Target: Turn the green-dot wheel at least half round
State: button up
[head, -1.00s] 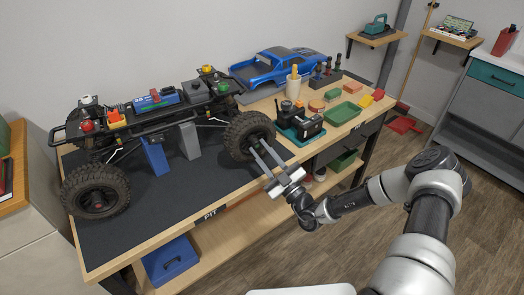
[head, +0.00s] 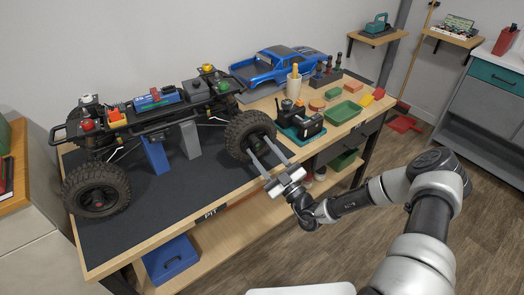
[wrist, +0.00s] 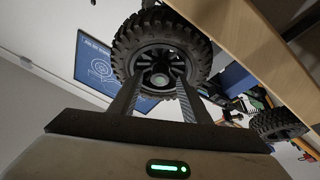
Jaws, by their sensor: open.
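The RC crawler (head: 150,112) stands on raised supports on the bench. Its near right wheel (head: 238,133), a black knobby tyre with a dark spoked rim, faces my gripper (head: 260,148). A small green mark shows near its hub in the head view. My gripper is open and empty, its two fingers pointing at the hub. In the wrist view the wheel (wrist: 160,38) is straight ahead, and its grey hub lies between the fingertips (wrist: 158,78). I cannot tell whether the fingers touch the rim.
The front left wheel (head: 97,190) sits at the bench's left. A teal tray with a black device (head: 302,122), a green tray (head: 343,112) and a blue car body (head: 280,66) lie to the right. The dark mat (head: 150,220) is clear in front.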

jog(key=v, duration=1.7)
jog(key=shift+f, duration=0.15)
jog(key=shift+s, duration=0.1)
